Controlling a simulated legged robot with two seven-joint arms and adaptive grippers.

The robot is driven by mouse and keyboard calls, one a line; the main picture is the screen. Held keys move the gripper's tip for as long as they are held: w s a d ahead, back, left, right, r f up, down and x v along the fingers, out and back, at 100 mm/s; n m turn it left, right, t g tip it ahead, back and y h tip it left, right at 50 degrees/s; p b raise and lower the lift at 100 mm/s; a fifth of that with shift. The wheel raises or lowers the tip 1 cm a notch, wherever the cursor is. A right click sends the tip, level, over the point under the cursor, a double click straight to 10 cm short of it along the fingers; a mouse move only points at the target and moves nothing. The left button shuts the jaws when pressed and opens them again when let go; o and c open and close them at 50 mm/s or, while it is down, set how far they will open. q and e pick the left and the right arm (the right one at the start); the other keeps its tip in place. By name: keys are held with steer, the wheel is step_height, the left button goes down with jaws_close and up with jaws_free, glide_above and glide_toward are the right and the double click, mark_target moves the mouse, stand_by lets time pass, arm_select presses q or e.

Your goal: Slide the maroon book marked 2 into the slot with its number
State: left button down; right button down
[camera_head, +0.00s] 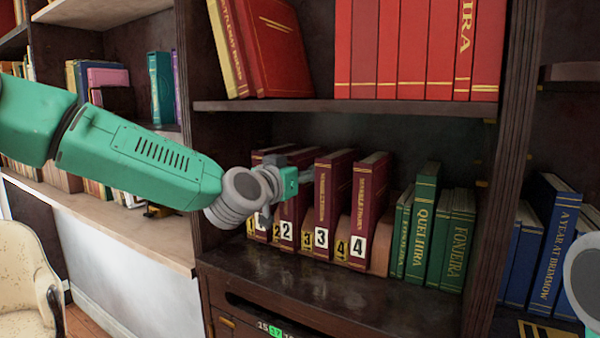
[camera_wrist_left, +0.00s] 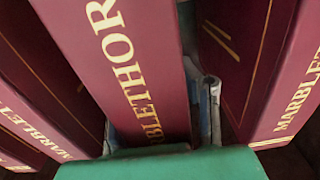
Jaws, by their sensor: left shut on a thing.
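The maroon book marked 2 (camera_head: 295,212) stands upright on the middle shelf, in a row between the maroon books marked 1 (camera_head: 259,230) and 3 (camera_head: 328,205). A yellow slot label 2 (camera_head: 277,231) shows just left of its white number. My left gripper (camera_head: 303,178) is at its upper part, shut on it. In the left wrist view the fingers (camera_wrist_left: 160,115) lie along both sides of the maroon book (camera_wrist_left: 125,60) with gold letters. How deep the book sits at its back is hidden. My right gripper is not in view.
The maroon book marked 4 (camera_head: 370,205) stands right of book 3, then several green books (camera_head: 425,220). The shelf front (camera_head: 330,285) is clear.

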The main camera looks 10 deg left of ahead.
arm_select(q)
steer(key=shift+w+d, duration=0.1)
steer(key=shift+w, duration=0.3)
steer(key=c, duration=1.1)
jaws_free()
steer(key=shift+o, duration=0.2)
steer(key=v, duration=1.2)
steer(key=shift+f, duration=0.1)
